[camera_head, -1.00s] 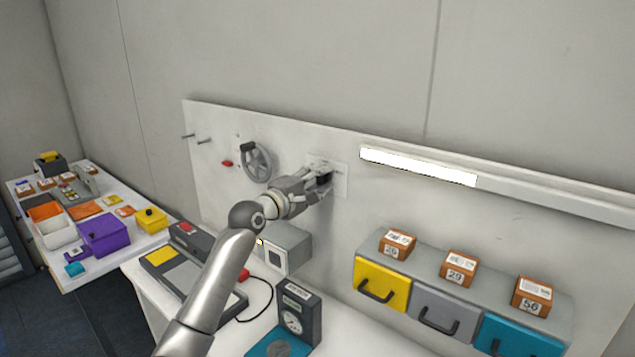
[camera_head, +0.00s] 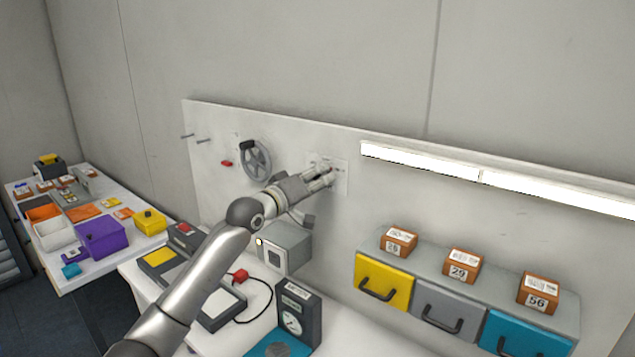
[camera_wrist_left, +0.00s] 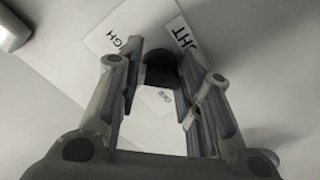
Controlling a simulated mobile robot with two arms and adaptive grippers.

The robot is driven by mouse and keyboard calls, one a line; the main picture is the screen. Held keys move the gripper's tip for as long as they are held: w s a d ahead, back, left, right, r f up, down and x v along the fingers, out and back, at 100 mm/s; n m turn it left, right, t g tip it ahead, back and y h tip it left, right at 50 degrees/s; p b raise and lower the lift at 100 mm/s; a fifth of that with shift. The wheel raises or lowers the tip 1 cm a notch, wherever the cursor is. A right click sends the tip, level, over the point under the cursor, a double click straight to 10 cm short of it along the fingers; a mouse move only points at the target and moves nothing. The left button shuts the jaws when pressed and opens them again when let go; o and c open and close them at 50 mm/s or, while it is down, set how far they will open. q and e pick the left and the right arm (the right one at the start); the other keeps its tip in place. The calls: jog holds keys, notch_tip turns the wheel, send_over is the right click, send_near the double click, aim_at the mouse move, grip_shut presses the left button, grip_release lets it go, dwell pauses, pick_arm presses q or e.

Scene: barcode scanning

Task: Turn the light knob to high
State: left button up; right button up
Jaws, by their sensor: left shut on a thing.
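My left gripper (camera_head: 326,178) is at the white plate (camera_head: 342,167) on the wall board. In the left wrist view, its fingers are shut on the dark light knob (camera_wrist_left: 160,68), whose end shows between them. The plate there has printed words; "HIGH" reads near the left finger and part of "LIGHT" near the right one. In the head view the gripper hides most of the knob. The long lamp (camera_head: 420,163) right of the plate glows white in both its left and right sections. My right gripper is not in view.
A grey handwheel (camera_head: 257,161) is on the board left of the gripper. A grey box (camera_head: 285,247) is below the arm. Drawers (camera_head: 384,283) with several small labelled boxes on top are at the right. A dial gauge (camera_head: 293,324) stands on the table.

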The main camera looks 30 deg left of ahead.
pick_arm(q)
jog(key=shift+f+m, duration=0.15)
jog(key=shift+m, duration=1.05)
jog(key=o, duration=1)
jog(key=shift+c, duration=0.2)
jog(key=shift+o, duration=0.2)
jog(key=s+a, duration=0.1)
jog(key=s, duration=1.1)
